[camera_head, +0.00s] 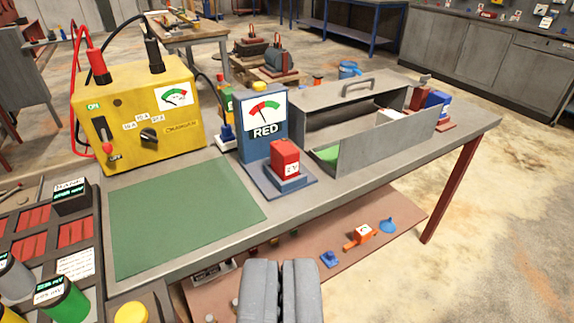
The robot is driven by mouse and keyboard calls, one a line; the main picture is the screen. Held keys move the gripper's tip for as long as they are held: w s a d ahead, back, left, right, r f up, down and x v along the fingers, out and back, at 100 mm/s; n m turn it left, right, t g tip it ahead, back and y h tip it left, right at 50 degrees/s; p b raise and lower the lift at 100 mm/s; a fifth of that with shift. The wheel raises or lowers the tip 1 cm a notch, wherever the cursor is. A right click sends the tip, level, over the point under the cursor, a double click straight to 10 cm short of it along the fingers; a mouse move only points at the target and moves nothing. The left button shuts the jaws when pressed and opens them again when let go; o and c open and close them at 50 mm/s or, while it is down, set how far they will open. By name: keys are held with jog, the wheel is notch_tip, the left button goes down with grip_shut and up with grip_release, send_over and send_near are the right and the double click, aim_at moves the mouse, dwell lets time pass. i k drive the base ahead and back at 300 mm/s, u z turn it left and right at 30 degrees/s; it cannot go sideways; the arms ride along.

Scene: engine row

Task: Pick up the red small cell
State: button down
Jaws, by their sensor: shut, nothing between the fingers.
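The red small cell (285,158) stands upright on the base of a blue stand (262,135) marked RED, which has a gauge on its face. A white label shows on the cell's front. My gripper (280,270) is at the bottom middle of the view, nearer to me than the bench's front edge. Its two grey fingers are shut with nothing between them. It is apart from the cell, which is farther off and higher in the picture.
A yellow charger (135,115) with red and black leads stands at the left. A green mat (180,215) lies bare on the bench. An open grey metal box (385,145) stands right of the cell. A lower shelf (300,285) holds small orange and blue items.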

aim_at(285, 156)
jog(key=z, duration=0.05)
jog(key=k, duration=0.55)
jog(key=u, duration=0.4)
jog(key=i, duration=1.55)
jog(key=z, duration=0.55)
